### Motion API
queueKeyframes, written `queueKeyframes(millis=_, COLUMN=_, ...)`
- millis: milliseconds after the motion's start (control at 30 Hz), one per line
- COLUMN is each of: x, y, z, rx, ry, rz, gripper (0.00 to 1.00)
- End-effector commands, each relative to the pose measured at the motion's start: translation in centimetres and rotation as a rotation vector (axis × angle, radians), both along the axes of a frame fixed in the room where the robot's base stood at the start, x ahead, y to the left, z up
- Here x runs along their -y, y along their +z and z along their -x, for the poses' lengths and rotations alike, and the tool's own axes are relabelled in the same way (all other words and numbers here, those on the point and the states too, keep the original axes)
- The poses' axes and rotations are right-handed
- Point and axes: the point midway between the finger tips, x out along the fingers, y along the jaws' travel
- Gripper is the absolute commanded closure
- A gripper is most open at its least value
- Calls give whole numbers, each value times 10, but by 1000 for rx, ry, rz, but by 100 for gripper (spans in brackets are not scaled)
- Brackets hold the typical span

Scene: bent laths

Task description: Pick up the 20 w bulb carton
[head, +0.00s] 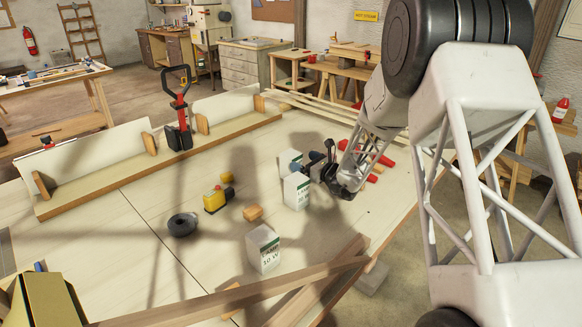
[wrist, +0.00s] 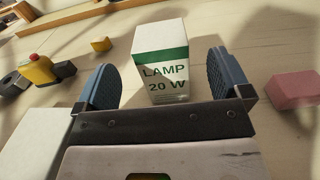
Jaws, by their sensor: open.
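The 20 W bulb carton (wrist: 160,58) is a white box with a green band and the words "LAMP 20 W", upright on the bench in the wrist view. In the head view I take it to be the rear carton (head: 288,160), partly hidden by the carton in front. My gripper (wrist: 164,82) is open, with one blue finger on each side of the 20 W carton in the picture and a visible gap on both sides. In the head view my gripper (head: 322,168) is low, just right of the two cartons.
Another white carton (head: 297,190) stands close in front; its side (wrist: 28,145) fills the wrist view's lower left. A third carton (head: 263,250) stands nearer. A pink block (wrist: 296,88) lies right in the wrist view. A yellow tool (head: 216,200) and black roll (head: 183,225) lie left.

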Motion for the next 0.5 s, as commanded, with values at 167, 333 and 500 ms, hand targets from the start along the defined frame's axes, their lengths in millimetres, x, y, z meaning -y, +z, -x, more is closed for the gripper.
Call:
queueKeyframes(millis=167, x=-10, y=-1, z=-9, rx=-1, ry=1, rz=0, gripper=4)
queueKeyframes(millis=333, x=-11, y=-1, z=-10, rx=-1, ry=0, rz=0, gripper=4)
queueKeyframes(millis=500, x=-11, y=0, z=-10, rx=-1, ry=1, rz=1, gripper=4)
